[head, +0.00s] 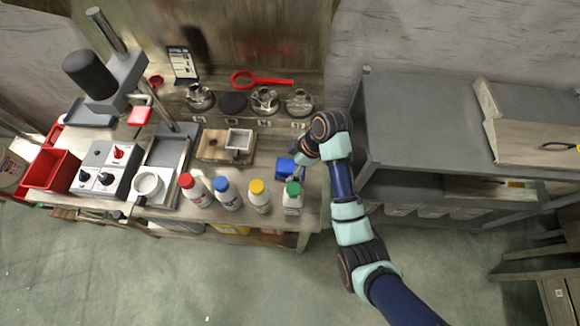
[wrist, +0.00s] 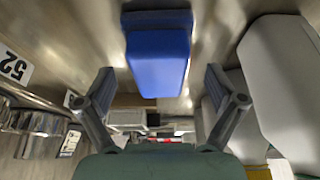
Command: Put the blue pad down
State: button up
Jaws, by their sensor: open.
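The blue pad (head: 286,167) is at the right end of the workbench, behind the green-capped bottle (head: 292,198), and appears to rest on the bench top. My gripper (head: 298,172) is low beside its right side, partly hidden by my wrist.
White bottles with red, blue, yellow and green caps line the front of the bench (head: 312,212). A tray with a square frame (head: 239,141) is to the left. Metal fittings (head: 265,99) stand behind. A grey shelf unit (head: 420,120) stands to the right.

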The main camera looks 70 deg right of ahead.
aim_at(291, 165)
jog(key=shift+x, duration=0.8)
jog(key=shift+r, duration=0.1)
jog(key=c, duration=1.4)
jog(key=shift+r, duration=0.1)
notch_tip(291, 165, up, 20)
jog(key=p, duration=1.4)
jog(key=shift+d, duration=0.1)
